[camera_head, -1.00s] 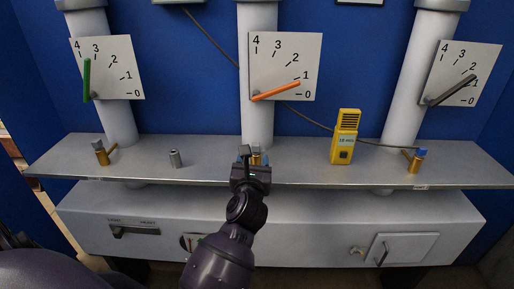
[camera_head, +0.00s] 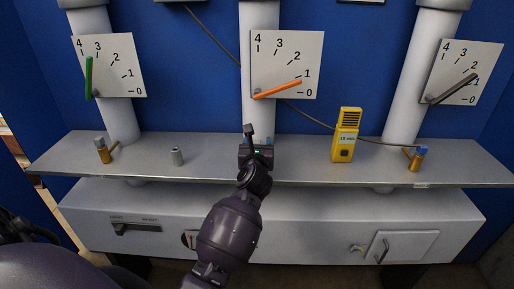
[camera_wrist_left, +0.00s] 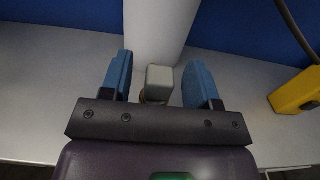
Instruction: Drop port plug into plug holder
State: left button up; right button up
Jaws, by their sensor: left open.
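A grey, block-like plug (camera_wrist_left: 159,80) shows in the left wrist view, with a sliver of brass below it, in front of the white middle column. My left gripper (camera_head: 258,137) is open over the middle of the shelf. In the left wrist view its two blue fingers stand on either side of the plug with gaps showing. In the head view my gripper hides the plug and the middle port. My right gripper is not in view.
A brass port with a grey top (camera_head: 103,150) stands at the shelf's left. A brass port with a blue top (camera_head: 417,159) stands at the right. A yellow meter (camera_head: 345,136) stands right of my gripper. The grey shelf (camera_head: 300,172) has bare room between these things.

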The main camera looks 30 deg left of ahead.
pick_arm(q)
jog(key=shift+x, duration=0.85)
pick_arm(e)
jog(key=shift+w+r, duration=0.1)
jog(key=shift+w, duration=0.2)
pick_arm(q)
jog(key=c, duration=1)
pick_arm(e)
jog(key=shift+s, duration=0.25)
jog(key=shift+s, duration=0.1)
